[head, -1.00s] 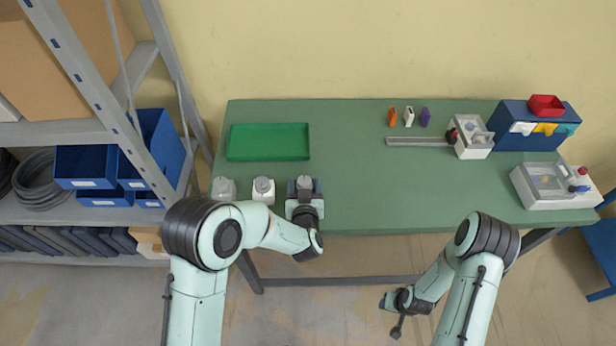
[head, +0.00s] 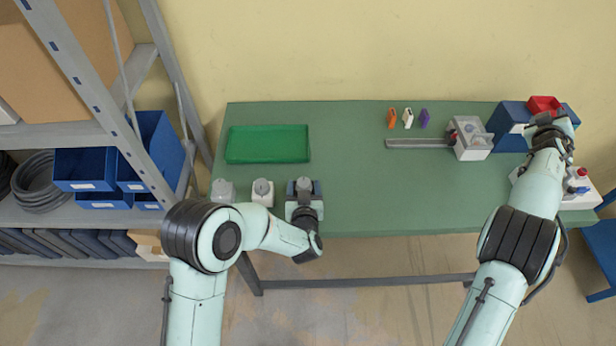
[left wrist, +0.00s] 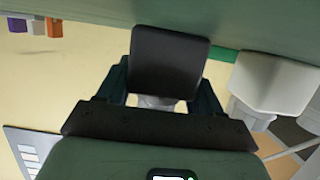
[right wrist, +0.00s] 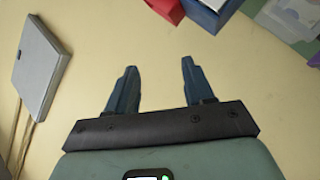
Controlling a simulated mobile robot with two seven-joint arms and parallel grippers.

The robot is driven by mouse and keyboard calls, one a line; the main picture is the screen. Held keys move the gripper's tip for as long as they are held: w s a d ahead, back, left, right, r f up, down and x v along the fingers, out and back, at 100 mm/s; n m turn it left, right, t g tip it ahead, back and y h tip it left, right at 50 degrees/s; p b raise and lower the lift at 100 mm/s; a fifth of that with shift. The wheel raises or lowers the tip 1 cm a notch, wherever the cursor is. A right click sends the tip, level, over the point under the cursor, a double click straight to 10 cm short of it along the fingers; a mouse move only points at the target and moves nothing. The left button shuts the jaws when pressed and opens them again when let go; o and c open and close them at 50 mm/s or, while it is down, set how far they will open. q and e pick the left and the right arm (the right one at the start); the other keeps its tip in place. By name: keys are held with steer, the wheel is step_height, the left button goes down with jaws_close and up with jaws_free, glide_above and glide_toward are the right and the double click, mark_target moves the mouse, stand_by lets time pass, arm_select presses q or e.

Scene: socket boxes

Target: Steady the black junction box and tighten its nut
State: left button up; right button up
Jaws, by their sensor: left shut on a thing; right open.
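The black junction box (left wrist: 170,62) stands at the front left of the green table. My left gripper (head: 304,196) is shut on it, with one finger on each side in the left wrist view. A pale round part (head: 304,184), seemingly its nut, shows at the box in the head view. The gripper hides much of the box there. My right gripper (right wrist: 155,85) is open and empty in the right wrist view. In the head view it (head: 548,122) is over the right end of the table, far from the black box.
A white box (head: 262,193) and a grey box (head: 223,191) stand left of the black one. A green tray (head: 267,144) lies behind them. The table's middle is clear.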

steer(key=w+a+f+n+g+y, duration=0.1)
steer(key=w+a+f, duration=0.25)
steer(key=a, duration=0.25)
steer(key=w+a+f+n+g+y, duration=0.1)
steer(key=w+a+f, duration=0.1)
steer(key=w+a, duration=0.35)
steer(key=n+g+y, duration=1.1)
steer(key=n+y, duration=0.1)
steer(key=n, duration=0.4)
glide_toward(306, 182)
steer(key=x, duration=0.8)
steer(key=shift+a+f, duration=0.1)
